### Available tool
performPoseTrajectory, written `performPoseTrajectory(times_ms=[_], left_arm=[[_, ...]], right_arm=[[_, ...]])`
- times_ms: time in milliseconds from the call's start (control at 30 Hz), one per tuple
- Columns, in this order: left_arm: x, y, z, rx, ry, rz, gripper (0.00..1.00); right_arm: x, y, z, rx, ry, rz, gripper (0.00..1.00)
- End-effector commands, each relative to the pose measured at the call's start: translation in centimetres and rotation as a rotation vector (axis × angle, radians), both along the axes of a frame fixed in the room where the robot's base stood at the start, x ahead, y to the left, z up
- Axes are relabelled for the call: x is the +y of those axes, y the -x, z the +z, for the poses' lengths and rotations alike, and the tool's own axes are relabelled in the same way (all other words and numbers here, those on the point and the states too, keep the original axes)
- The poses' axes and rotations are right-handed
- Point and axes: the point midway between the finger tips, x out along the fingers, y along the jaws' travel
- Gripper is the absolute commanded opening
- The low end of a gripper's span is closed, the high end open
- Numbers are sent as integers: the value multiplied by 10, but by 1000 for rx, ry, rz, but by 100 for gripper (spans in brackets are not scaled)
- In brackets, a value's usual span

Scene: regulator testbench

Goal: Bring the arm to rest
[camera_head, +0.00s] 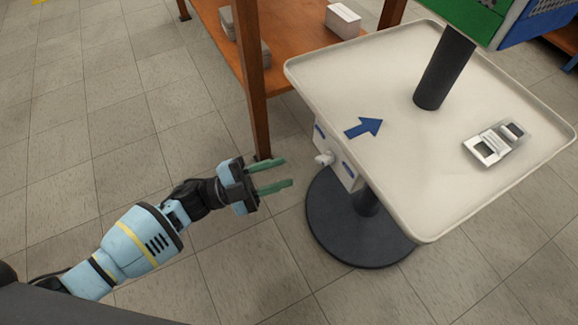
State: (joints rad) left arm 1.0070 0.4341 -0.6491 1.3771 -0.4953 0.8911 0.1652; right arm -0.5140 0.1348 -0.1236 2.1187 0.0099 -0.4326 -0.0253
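My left arm comes in from the lower left, and my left gripper (277,174) hangs over the floor left of the white table. Its two green fingers are apart with nothing between them. The fingers point toward the white box under the table, with a gap between. My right arm and gripper are not in view.
The white table (330,75) has a black post (444,70), a blue arrow (364,128) and a small grey-white device (494,143) on top. A white box (338,166) with a knob sits beneath, above the round dark base (345,238). A wooden shelf (290,48) stands behind. Tiled floor lies clear at left.

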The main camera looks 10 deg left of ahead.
Motion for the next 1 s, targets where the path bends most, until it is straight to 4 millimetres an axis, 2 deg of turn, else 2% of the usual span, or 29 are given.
performPoseTrajectory(times_ms=[567,667,767,1000], left_arm=[[2,0,0,0,0,0,34],[2,0,8,-5,0,1,34],[2,0,32,-22,0,1,34],[2,-2,128,-87,0,1,34]], right_arm=[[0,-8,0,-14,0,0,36],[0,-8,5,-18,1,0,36],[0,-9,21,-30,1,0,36],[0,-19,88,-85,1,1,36]])
